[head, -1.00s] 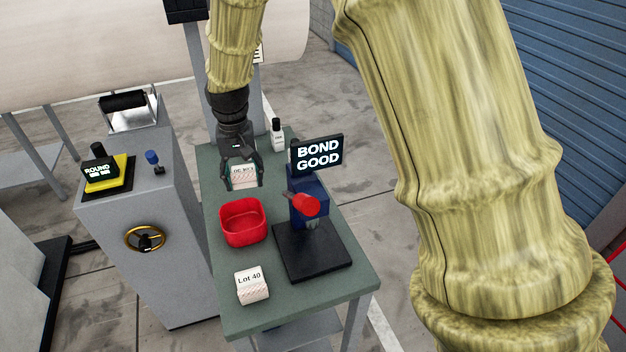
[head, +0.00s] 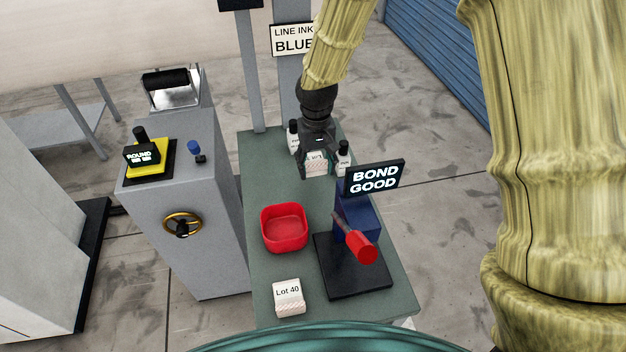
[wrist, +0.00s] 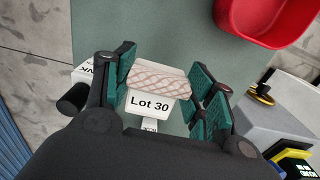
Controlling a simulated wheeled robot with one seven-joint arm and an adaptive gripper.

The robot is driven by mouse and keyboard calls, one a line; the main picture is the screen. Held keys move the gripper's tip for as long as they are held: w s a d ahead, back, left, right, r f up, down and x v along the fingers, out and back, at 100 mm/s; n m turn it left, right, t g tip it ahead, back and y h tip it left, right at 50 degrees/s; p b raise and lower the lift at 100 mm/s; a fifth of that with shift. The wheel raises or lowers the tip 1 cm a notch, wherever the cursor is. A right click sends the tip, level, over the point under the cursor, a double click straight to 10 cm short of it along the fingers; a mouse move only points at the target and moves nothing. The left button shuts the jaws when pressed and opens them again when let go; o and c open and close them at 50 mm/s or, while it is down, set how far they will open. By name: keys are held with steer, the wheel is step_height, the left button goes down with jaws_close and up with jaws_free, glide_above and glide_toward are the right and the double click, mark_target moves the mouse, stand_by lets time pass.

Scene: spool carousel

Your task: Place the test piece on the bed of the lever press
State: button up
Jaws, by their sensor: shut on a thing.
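The test piece (wrist: 158,82), a pale block with a pink cross-hatched face and a "Lot 30" label, is between my gripper's teal pads in the wrist view. My gripper (head: 317,160) is shut on it over the back of the green table; whether the piece is clear of the tabletop is hard to tell. It also shows under the gripper in the head view (head: 316,165). The lever press (head: 352,215) stands front right of my gripper, blue with a red-ended lever (head: 362,247). Its flat black bed (head: 350,280) is empty. A screen on the press reads "BOND GOOD".
A second block labelled "Lot 40" (head: 288,297) sits at the table's front left. A red tray (head: 284,228) lies left of the press. Small bottles stand close on both sides of my gripper, left (head: 293,137) and right (head: 343,156). A grey cabinet (head: 195,240) adjoins the left.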

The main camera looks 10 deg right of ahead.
mark_target(317, 169)
steer(key=shift+w+d+f+p, duration=0.1)
steer(key=shift+d+f+p, duration=0.05)
steer(key=shift+f, duration=0.5)
steer(key=shift+w+d+f+p, duration=0.1)
steer(key=shift+f+p, duration=0.05)
steer(key=shift+f, duration=0.45)
steer(key=shift+s+f, duration=0.2)
steer(key=shift+f, duration=0.05)
steer(key=shift+a+f+p, duration=0.1)
steer(key=shift+f+p, duration=0.65)
steer(key=shift+f, duration=1.1)
steer(key=shift+f, duration=0.1)
steer(key=o, duration=1)
steer(key=shift+o, duration=0.2)
